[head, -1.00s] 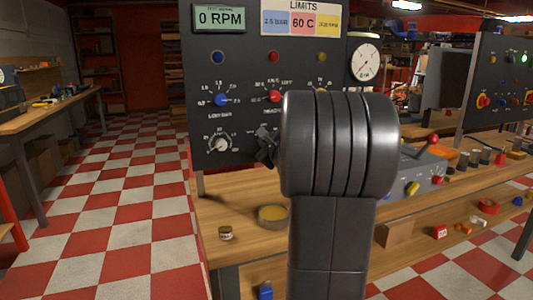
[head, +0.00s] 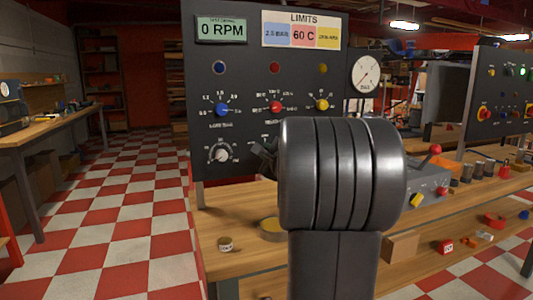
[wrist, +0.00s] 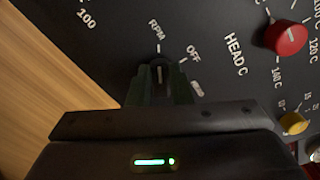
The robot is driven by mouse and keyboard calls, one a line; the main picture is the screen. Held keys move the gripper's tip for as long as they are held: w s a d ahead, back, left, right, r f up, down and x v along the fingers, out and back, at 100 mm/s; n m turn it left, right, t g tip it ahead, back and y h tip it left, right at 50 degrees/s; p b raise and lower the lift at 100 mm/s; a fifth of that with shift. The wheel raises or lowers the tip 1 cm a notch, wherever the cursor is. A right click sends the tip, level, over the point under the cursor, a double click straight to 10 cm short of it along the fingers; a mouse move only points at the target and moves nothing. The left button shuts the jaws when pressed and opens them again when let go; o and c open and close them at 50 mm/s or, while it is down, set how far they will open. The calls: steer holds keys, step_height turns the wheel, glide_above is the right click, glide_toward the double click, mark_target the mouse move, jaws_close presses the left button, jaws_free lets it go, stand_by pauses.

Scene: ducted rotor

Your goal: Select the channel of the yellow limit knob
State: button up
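The yellow limit knob (head: 322,104) is at the right of the knob row on the dark panel (head: 310,160). It also shows at the right of the wrist view (wrist: 294,122). In the wrist view a small black selector knob (wrist: 160,73) sits between the fingers of my gripper (wrist: 160,88), which lie close against both its sides. Its white mark points up toward the RPM label (wrist: 155,30); the OFF label (wrist: 193,52) is to the right.
A blue knob (head: 222,109), a red knob (head: 276,107) and a white-grey knob (head: 222,154) are on the same panel. The limits card (head: 301,30) is above. A yellow-topped round tin (head: 271,227) and a small jar (head: 225,244) stand on the bench below.

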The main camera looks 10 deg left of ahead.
steer(key=o, duration=0.4)
steer(key=shift+o, duration=0.2)
steer(key=v, duration=1.4)
steer(key=shift+w+a, duration=0.1)
steer(key=shift+w, duration=0.05)
steer(key=x, duration=1.3)
steer(key=shift+w+a, duration=0.2)
steer(key=shift+w, duration=0.05)
steer(key=shift+s, duration=0.1)
